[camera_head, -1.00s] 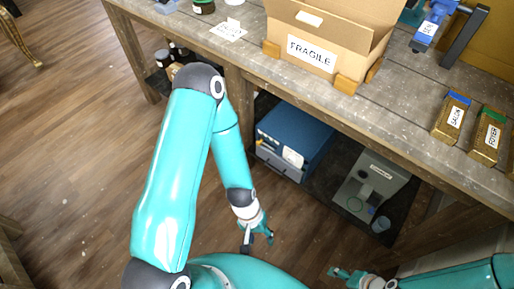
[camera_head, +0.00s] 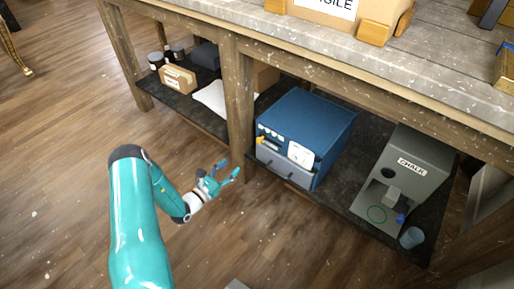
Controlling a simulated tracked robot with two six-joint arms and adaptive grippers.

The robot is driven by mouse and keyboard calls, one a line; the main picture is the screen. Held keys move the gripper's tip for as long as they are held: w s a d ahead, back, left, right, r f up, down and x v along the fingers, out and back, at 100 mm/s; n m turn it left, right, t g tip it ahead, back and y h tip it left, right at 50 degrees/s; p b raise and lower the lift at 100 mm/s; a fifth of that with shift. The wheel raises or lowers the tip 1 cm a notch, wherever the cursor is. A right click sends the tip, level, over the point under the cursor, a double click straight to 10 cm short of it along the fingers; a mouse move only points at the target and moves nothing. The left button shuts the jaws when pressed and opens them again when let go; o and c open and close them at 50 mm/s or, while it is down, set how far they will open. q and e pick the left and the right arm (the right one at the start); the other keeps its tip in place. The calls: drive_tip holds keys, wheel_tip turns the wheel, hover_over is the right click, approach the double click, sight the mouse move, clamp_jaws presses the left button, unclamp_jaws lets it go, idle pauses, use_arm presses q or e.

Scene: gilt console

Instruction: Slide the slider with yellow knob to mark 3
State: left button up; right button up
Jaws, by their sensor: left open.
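A blue box-shaped unit (camera_head: 312,122) stands on the low shelf under the workbench. Its grey front panel (camera_head: 287,170) carries a small yellow knob (camera_head: 262,143) at its left end, a white label, and a row of small pale marks along the top. The marks are too small to read. My left gripper (camera_head: 228,173) is open and empty, in front of the shelf and to the left of the blue unit, apart from it. My right gripper is out of view.
A wooden table leg (camera_head: 239,110) rises just left of the blue unit. A cardboard box (camera_head: 178,79) and dark jars sit farther left.

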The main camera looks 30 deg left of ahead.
sight(258, 142)
use_arm(q)
drive_tip(key=w+b, duration=0.1)
drive_tip(key=w, duration=0.4)
drive_tip(key=w+d+b, duration=0.1)
drive_tip(key=w, duration=0.4)
drive_tip(key=w+b, duration=0.1)
drive_tip(key=w, duration=0.4)
drive_tip(key=shift+d+b, duration=0.25)
drive_tip(key=shift+b, duration=0.05)
drive_tip(key=shift+w, duration=0.65)
clamp_jaws()
